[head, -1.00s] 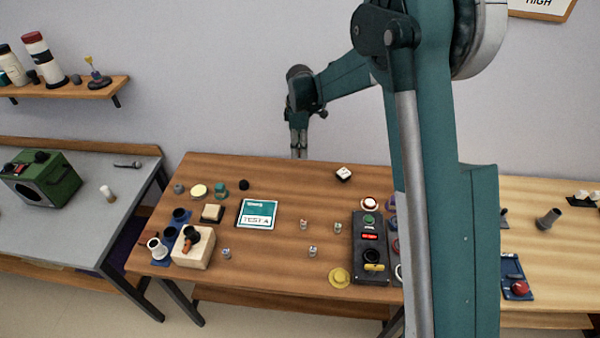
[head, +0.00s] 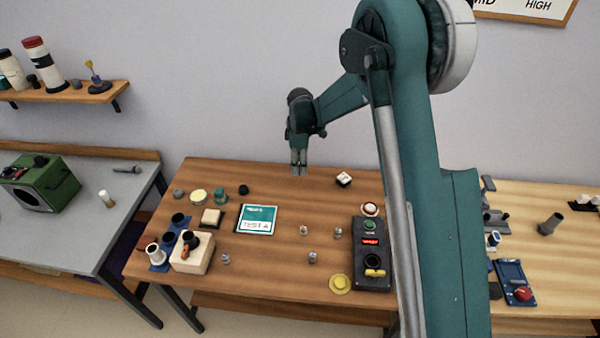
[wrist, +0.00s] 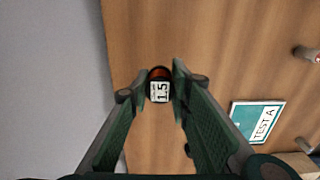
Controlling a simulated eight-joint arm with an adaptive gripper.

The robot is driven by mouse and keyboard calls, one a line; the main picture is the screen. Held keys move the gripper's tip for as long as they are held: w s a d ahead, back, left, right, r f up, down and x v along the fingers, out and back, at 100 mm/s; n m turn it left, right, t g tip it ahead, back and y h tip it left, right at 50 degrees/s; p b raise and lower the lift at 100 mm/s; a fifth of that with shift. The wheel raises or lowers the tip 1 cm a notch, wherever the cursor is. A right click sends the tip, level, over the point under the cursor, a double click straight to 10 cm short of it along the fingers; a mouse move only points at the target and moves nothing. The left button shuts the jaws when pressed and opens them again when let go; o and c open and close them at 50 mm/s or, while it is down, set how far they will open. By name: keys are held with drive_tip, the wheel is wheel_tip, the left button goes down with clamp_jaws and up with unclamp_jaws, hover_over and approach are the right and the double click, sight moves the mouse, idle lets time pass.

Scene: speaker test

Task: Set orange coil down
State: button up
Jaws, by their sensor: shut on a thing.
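My gripper (head: 299,173) hangs above the back edge of the wooden table (head: 300,205). In the wrist view its fingers (wrist: 158,88) are shut on the orange coil (wrist: 159,73). The coil shows a reddish-orange top, dark edges and a white label reading 1.5. In the head view the coil cannot be made out between the fingertips. In the wrist view bare wood lies under and to the right of the coil, with the pale wall or floor area to the left.
A teal and white TEST A card (head: 258,220) lies mid-table. A black control box (head: 371,275) stands to its right. Several small metal posts (head: 312,258) stand between them. A white block (head: 344,179) sits right of my gripper. The back middle of the table is clear.

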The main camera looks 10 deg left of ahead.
drive_tip(key=shift+f, duration=1.55)
drive_tip(key=shift+f+b, duration=0.15)
drive_tip(key=shift+b, duration=0.15)
drive_tip(key=o, duration=0.9)
wheel_tip(320, 180, up, 12)
drive_tip(key=shift+r+p, duration=0.2)
drive_tip(key=shift+p, duration=0.6)
